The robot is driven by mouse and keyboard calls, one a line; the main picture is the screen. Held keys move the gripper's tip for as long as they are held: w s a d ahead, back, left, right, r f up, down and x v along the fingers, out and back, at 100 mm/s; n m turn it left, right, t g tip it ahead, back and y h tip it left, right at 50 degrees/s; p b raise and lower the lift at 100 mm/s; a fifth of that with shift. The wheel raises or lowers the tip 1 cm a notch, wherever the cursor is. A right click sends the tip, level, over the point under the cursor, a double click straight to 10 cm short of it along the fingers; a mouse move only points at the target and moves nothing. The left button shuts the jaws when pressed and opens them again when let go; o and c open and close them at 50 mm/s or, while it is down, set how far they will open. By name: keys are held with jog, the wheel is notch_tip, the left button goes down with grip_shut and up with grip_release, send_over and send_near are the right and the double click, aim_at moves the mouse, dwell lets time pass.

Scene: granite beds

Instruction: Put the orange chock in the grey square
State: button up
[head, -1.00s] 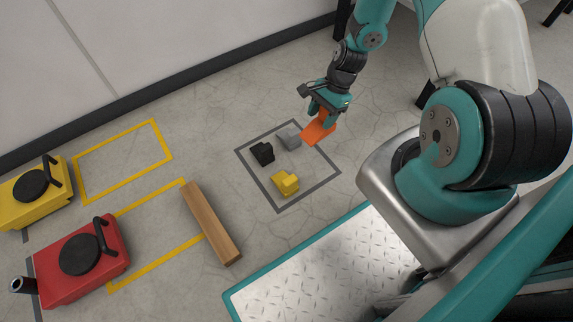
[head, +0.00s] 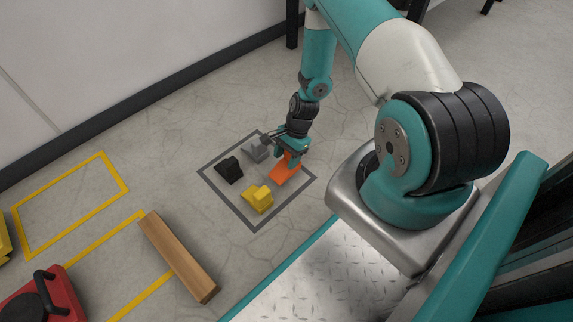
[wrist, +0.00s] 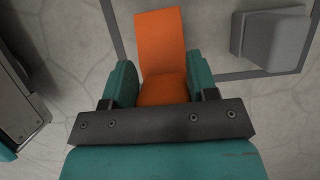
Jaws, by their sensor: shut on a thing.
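The orange chock (head: 286,171) is in the head view inside the right part of the grey square (head: 238,214), a grey outline on the floor. My gripper (head: 291,148) is shut on it from above. In the wrist view the orange chock (wrist: 161,50) sits between the two teal fingers of my gripper (wrist: 160,82). Its lower end is hidden behind the gripper bar. I cannot tell whether the chock touches the floor.
Inside the square are a grey chock (head: 256,151), a black chock (head: 229,170) and a yellow chock (head: 259,199). A wooden beam (head: 178,257) lies to the left. A red machine (head: 52,301) stands at the lower left. Yellow outlines mark the floor nearby.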

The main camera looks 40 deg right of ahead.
aim_at(289, 156)
jog(key=shift+f+b, duration=0.45)
jog(key=shift+f, duration=0.9)
jog(key=shift+f, duration=0.15)
jog(key=o, duration=1.1)
